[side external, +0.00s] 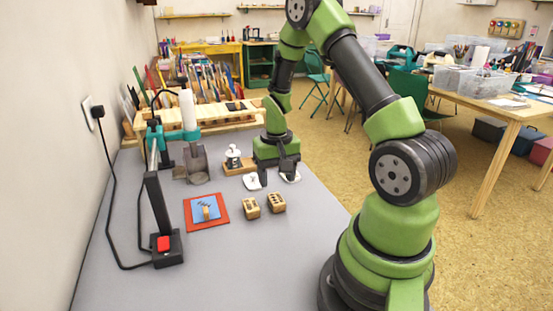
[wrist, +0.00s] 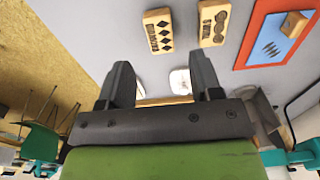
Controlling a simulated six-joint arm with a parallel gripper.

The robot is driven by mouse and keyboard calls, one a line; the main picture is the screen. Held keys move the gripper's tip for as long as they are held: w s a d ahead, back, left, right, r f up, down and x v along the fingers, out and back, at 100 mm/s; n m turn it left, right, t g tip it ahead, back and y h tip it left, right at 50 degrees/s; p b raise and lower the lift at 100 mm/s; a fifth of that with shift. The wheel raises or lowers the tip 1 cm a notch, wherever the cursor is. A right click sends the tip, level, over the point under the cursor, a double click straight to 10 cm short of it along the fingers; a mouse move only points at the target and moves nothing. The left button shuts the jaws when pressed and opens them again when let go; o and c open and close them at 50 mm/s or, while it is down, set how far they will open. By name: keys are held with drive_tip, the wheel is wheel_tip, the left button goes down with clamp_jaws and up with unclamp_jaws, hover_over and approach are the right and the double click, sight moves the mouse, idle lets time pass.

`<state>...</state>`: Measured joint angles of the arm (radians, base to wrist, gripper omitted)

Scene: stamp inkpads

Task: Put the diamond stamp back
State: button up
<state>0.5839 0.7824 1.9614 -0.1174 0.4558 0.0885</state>
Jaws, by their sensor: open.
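A wooden block with black diamond marks (wrist: 158,30) lies on the grey table at the top of the wrist view. It appears to be the right-hand of two small blocks in the side view (side external: 276,202). A second block with circle and wave marks (wrist: 213,22) lies beside it; it also shows in the side view (side external: 250,207). My gripper (side external: 272,177) is open and empty, its dark fingers pointing down behind the blocks. A white piece (wrist: 180,80) shows between the fingers in the wrist view. Which item is the diamond stamp, I cannot tell for sure.
A red tray (side external: 189,218) with a blue card and small wooden piece lies left of the blocks. A white-knobbed item (side external: 233,155) sits on a wooden base behind. A black stand with a red button (side external: 163,244) is at left. The front table is clear.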

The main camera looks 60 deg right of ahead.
sight(276, 199)
drive_tip(key=s+a+r+n+t, duration=0.1)
drive_tip(key=a+r+t, duration=0.1)
drive_tip(key=a+r, duration=0.5)
drive_tip(key=a+r+n+t, duration=0.1)
drive_tip(key=a+r, duration=0.2)
drive_tip(key=r, duration=0.8)
drive_tip(key=s+a+r+n+t+y, duration=0.2)
drive_tip(key=s+a+r, duration=0.4)
drive_tip(key=s+a, duration=0.3)
drive_tip(key=shift+s+a+n+t, duration=0.2)
drive_tip(key=shift+s+n+t, duration=0.25)
drive_tip(key=shift+t, duration=0.65)
